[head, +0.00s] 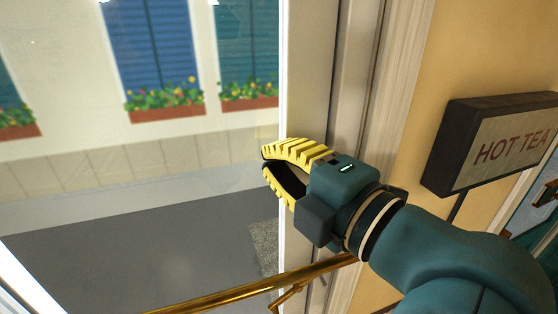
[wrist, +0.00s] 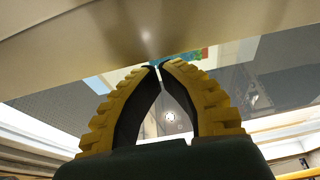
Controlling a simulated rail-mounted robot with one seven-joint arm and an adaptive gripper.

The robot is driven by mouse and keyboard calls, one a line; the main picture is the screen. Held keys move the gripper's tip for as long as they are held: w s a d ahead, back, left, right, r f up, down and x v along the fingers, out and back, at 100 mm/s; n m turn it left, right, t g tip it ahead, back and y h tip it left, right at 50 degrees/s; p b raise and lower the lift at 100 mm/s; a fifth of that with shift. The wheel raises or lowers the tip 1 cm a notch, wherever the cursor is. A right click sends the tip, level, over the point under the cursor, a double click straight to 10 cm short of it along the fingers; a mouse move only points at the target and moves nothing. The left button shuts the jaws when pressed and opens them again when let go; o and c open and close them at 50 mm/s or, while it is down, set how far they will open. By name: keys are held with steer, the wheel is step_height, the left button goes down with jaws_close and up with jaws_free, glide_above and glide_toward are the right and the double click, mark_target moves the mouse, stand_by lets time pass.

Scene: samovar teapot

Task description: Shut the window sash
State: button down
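The window sash (head: 284,80) shows in the head view as a narrow white upright edge beside the clear glass, left of the thick cream frame (head: 352,70). My gripper (head: 265,160), with yellow ribbed fingers, overlaps this edge in the picture and points left across the glass. In the wrist view the fingertips (wrist: 159,67) come together, with an empty hollow between the curved fingers. A broad beige bar (wrist: 130,35) crosses the top of that view, close to the tips. I cannot tell whether the fingers touch the sash or the bar.
A brass rail (head: 240,292) runs below my gripper. A dark-framed "HOT TEA" sign (head: 500,145) stands out on the yellow wall at right. Beyond the glass are a grey street (head: 130,245) and a facade with blue shutters (head: 155,45) and flower boxes (head: 165,112).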

mark_target(240, 162)
steer(key=a, duration=0.1)
steer(key=s+a+b, duration=0.1)
steer(key=a, duration=0.1)
steer(key=shift+s+a+f+b, duration=0.15)
steer(key=shift+f+b, duration=0.15)
steer(key=shift+b, duration=0.05)
steer(key=s+d+r+m+t+h+p, duration=0.1)
steer(key=s+d+m+t+h+p, duration=0.3)
steer(key=m, duration=0.9)
steer(key=s+d+r+m+t+h+p, duration=0.2)
steer(key=s+d+m+t+h+p, duration=0.2)
steer(key=m, duration=0.9)
steer(key=s+d+h, duration=0.1)
steer(key=d+h, duration=0.2)
steer(key=h, duration=0.1)
steer(key=shift+s+r+p, duration=0.2)
steer(key=shift+r+p, duration=0.1)
steer(key=shift+p, duration=0.05)
steer(key=shift+d, duration=0.1)
